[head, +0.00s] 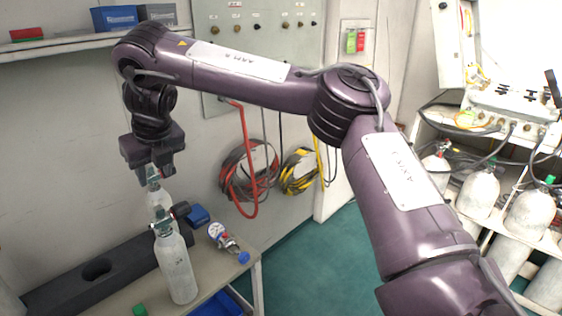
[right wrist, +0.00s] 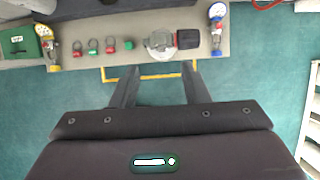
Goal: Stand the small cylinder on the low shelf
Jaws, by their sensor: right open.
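My left gripper is out of view.
The bench (head: 225,272) also bears a dark block with a hole (head: 98,268), a gauge regulator (head: 228,240) and a blue box (head: 197,214). Red hose (head: 246,178) and yellow hose (head: 299,172) coils hang on the wall. Teal floor (head: 320,262) is clear between bench and rack.

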